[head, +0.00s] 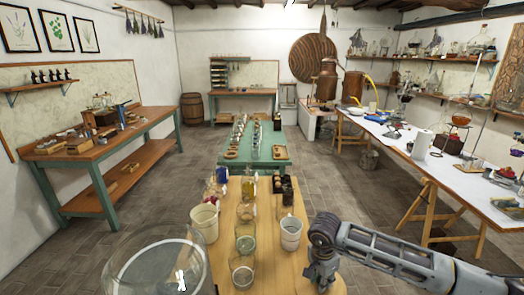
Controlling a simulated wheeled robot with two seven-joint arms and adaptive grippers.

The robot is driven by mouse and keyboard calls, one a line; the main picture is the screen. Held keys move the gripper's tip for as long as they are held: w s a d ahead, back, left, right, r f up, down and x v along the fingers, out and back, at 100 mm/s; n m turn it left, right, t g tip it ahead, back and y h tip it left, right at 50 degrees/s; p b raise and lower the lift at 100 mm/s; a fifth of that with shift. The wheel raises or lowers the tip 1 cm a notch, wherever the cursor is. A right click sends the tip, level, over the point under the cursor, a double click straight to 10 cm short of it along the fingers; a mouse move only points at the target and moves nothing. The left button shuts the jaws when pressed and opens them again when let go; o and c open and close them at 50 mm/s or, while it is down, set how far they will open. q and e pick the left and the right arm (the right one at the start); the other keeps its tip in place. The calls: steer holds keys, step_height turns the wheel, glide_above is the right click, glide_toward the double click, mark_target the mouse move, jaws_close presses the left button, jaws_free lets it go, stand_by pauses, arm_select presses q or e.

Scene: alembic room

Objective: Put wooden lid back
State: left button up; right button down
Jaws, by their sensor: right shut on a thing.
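My right gripper (323,276) is at the bottom of the head view, right of centre, over the right front edge of the wooden table (265,262). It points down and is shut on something. The thing is small or hidden under the gripper, and I cannot make out whether it is the wooden lid. No lid stands out clearly elsewhere on this table. Glass jars (243,270) stand in a row along the table's middle. A large clear glass vessel (155,262) fills the bottom left. My left gripper is not in view.
A white bucket (204,223) stands left of the jars and a grey bucket (290,233) right of them, near my right gripper. Dark bottles (288,192) stand at the table's back. A green table (265,153) lies beyond. Long worktables line both sides, with open floor between.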

mark_target(332, 291)
steer(key=n, duration=0.2)
steer(key=d+n, duration=0.1)
steer(key=n, duration=0.1)
steer(key=s+n, duration=0.1)
steer(key=n, duration=0.1)
steer(key=shift+d+f+t, duration=0.3)
steer(key=shift+d+f, duration=0.05)
steer(key=shift+f, duration=0.05)
steer(key=shift+s+d+f+n+y, duration=0.1)
steer(key=shift+s+d+n+y, duration=0.15)
steer(key=shift+n, duration=0.9)
steer(key=shift+s+d+f+n+y, duration=0.15)
steer(key=shift+s+d+n, duration=0.05)
steer(key=shift+n, duration=0.9)
steer(key=shift+s+d+f+n+y, duration=0.1)
steer(key=shift+s+d+n+y, duration=0.15)
steer(key=shift+n, duration=0.9)
step_height(332, 291, up, 7)
steer(key=shift+f+p, duration=0.1)
steer(key=shift+p, duration=0.45)
step_height(332, 291, down, 7)
steer(key=shift+r+b, duration=0.1)
steer(key=shift+b, duration=0.45)
step_height(332, 291, up, 7)
steer(key=shift+f+p, duration=0.1)
steer(key=shift+p, duration=0.45)
steer(key=shift+f+b, duration=0.55)
steer(key=shift+f, duration=2.85)
